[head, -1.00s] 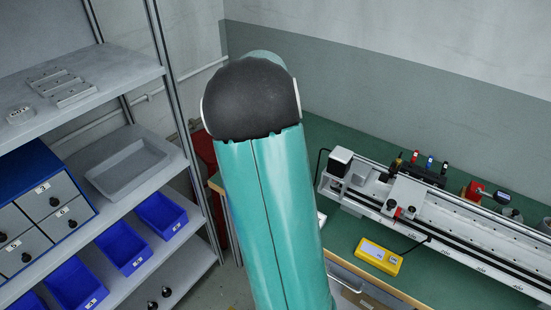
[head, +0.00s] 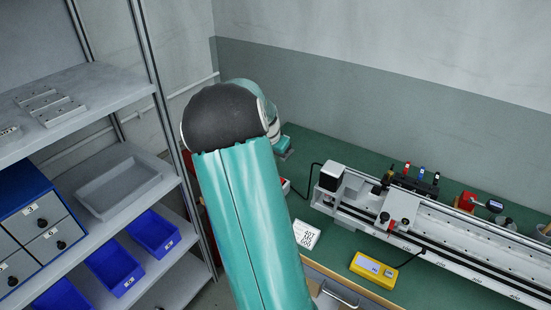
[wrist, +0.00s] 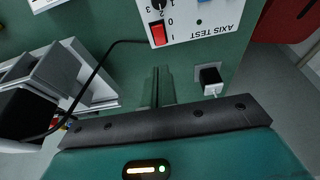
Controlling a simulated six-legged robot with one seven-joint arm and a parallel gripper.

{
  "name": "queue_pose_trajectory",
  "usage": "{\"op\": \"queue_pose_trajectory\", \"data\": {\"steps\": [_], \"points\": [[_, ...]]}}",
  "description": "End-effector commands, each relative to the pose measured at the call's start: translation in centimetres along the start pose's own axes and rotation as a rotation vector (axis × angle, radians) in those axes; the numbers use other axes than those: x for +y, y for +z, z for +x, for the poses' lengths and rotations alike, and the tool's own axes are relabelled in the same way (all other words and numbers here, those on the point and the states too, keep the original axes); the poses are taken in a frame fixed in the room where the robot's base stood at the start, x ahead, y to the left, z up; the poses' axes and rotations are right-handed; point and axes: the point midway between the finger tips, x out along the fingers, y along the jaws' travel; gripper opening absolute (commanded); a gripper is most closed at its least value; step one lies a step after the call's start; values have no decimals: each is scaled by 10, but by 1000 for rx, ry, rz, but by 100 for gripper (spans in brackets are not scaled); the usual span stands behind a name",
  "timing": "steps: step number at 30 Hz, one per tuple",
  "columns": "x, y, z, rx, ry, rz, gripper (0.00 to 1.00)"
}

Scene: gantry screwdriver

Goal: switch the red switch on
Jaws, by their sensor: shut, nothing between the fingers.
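The red switch (wrist: 158,33) is a small rocker on the white face of a box marked AXIS TEST (wrist: 205,20), at the top of the wrist view. The marks 0 and 1 stand beside it. I cannot tell which side is pressed in. My gripper (wrist: 163,72) is shut and empty, its narrow fingers pointing toward the box, below the switch in the picture and apart from it.
A black cable (wrist: 100,72) runs from the box toward a grey machine part (wrist: 62,75). A black plug (wrist: 210,76) is right of my fingers. In the head view, a linear rail (head: 420,225), a yellow meter (head: 374,269) and a white card (head: 306,234) lie on the green bench.

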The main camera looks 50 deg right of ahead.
Motion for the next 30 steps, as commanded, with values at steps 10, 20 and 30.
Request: {"op": "queue_pose_trajectory", "data": {"steps": [10, 20, 30], "points": [[-2, 1, 71, -2, 2, -2, 0], [-3, 0, 109, 0, -1, -3, 0], [-3, 1, 110, -1, -2, -2, 0]]}}
